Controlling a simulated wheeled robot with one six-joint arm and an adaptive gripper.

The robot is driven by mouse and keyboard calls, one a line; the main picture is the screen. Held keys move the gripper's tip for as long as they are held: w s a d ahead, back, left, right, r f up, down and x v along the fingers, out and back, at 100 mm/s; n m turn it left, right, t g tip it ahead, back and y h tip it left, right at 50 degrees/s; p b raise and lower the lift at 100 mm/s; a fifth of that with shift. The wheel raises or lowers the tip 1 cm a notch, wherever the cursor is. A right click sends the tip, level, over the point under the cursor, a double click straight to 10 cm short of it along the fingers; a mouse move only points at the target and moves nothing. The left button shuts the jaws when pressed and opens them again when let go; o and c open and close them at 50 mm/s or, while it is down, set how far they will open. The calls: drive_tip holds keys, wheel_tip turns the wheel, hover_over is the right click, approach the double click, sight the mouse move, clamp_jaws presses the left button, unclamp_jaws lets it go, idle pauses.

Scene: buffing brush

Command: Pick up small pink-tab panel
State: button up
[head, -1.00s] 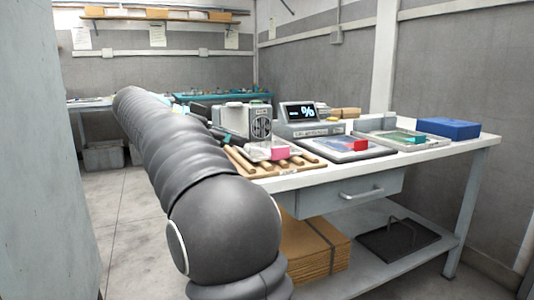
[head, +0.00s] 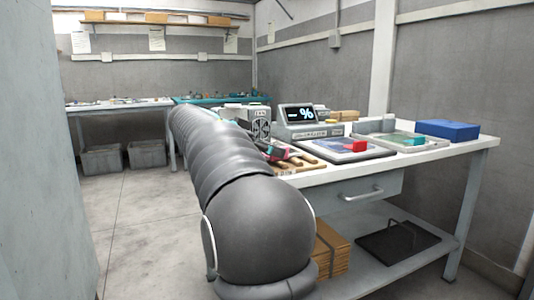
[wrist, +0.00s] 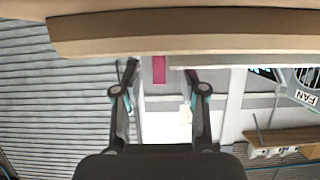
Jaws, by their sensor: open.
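The pink tab (wrist: 159,69) of the small panel shows in the wrist view, between the two fingertips of my gripper (wrist: 160,75). My gripper is open, with one dark finger on each side of the tab and a gap to each. A pale area lies below the tab between the fingers; I cannot tell whether it is the panel. In the head view a bit of pink (head: 276,151) shows beside the wooden slatted rack (head: 305,160), with my arm covering most of the gripper and the panel.
A red tab (head: 357,146) and a teal tab (head: 414,140) sit on trays to the right. A blue box (head: 447,129), a display unit (head: 300,118) and a fan unit (head: 259,127) stand on the table. A wooden slat (wrist: 180,30) crosses close to the wrist camera.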

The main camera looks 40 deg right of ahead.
clamp_jaws()
drive_tip(key=shift+r, duration=0.15)
